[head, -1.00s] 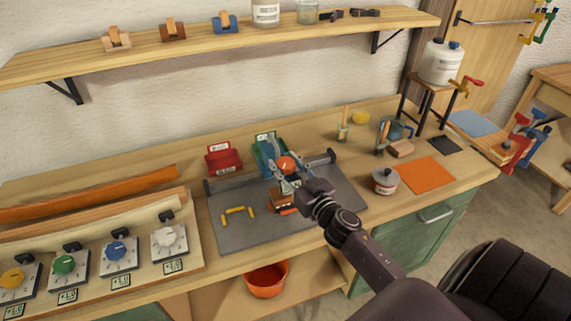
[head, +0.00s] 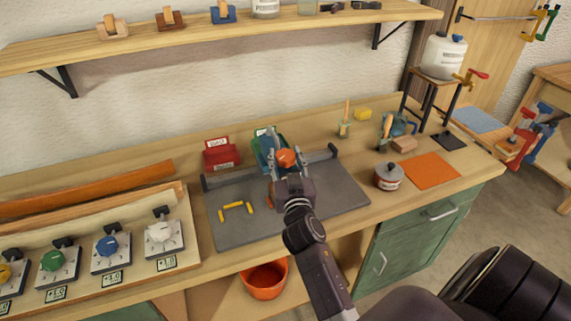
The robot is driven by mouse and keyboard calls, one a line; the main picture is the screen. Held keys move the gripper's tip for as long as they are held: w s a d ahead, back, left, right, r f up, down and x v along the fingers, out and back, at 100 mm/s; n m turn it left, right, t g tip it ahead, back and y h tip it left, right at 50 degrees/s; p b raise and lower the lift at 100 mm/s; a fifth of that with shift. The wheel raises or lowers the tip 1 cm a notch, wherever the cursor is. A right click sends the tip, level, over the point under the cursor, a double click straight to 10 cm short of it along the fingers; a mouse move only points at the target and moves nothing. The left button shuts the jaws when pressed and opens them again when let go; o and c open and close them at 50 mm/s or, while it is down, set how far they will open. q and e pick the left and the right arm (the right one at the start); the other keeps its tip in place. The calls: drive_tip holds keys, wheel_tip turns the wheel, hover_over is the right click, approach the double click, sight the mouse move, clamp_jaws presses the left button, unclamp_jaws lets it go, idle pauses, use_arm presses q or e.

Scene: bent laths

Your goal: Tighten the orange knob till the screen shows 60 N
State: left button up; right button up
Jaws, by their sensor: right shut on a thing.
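The orange knob (head: 287,158) is above the grey mat at the back middle of the bench. My right gripper (head: 286,161) is shut on it, with a finger on either side. The body under the knob is mostly hidden by my gripper and wrist; a small orange-brown part shows at their left. I cannot make out a screen with a force reading there. My left gripper is not in view.
A red bin (head: 221,154) and a green bin (head: 262,148) stand close behind. Yellow pieces (head: 235,206) lie on the grey mat (head: 232,230). A lidded pot (head: 388,177) stands right. Dials (head: 160,233) with small displays line the front left.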

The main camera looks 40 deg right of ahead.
sight(286, 155)
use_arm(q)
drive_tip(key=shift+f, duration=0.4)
use_arm(e)
drive_tip(key=shift+r+h, duration=0.15)
drive_tip(key=shift+h, duration=0.15)
drive_tip(key=o, duration=1.2)
drive_tip(key=shift+c, duration=0.2)
wheel_tip(286, 155, up, 10)
drive_tip(key=shift+f, duration=0.1)
